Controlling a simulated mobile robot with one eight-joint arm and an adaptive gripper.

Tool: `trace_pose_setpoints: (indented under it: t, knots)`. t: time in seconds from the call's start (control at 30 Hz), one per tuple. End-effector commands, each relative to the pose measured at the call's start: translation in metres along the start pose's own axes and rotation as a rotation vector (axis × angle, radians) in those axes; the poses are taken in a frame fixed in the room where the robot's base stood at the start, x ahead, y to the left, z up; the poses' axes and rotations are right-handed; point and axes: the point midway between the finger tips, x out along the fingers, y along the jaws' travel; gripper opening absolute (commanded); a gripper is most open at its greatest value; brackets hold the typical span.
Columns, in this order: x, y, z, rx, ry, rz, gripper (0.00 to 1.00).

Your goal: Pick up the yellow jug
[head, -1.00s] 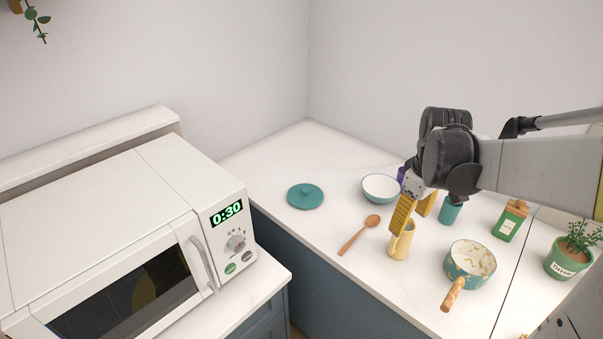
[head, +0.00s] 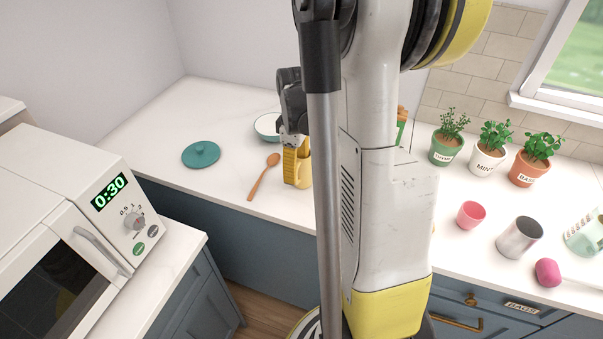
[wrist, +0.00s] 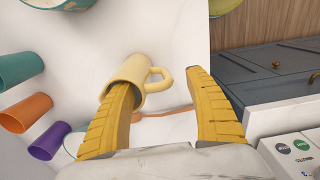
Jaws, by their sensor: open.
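The yellow jug (head: 298,182) stands on the white counter, partly covered by my gripper (head: 297,158) in the head view. In the wrist view the pale yellow jug (wrist: 133,76) lies in the upper middle with its handle pointing right. My gripper (wrist: 157,80) is open, with the handle between its yellow fingers. The left fingertip overlaps the jug's mouth and looks to be in it; the right finger is beyond the handle, apart from it. Whether either finger touches the jug I cannot tell.
Teal, orange (wrist: 25,112) and purple (wrist: 48,140) cups show in the wrist view. A microwave (head: 90,210) stands left. My arm hides the counter's middle.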

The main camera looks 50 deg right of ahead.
Motion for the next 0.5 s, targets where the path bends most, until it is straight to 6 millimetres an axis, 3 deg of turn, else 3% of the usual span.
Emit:
trace_pose_setpoints:
  t: [0.1,0.33,0.5]
  knots:
    - [0.018,0.0003,0.0,0.0,0.0,0.0,0.63]
    - [0.018,0.0002,0.0001,0.001,0.0,0.0,0.62]
    - [0.0178,0.0001,0.0002,0.001,0.0,0.0,0.1]
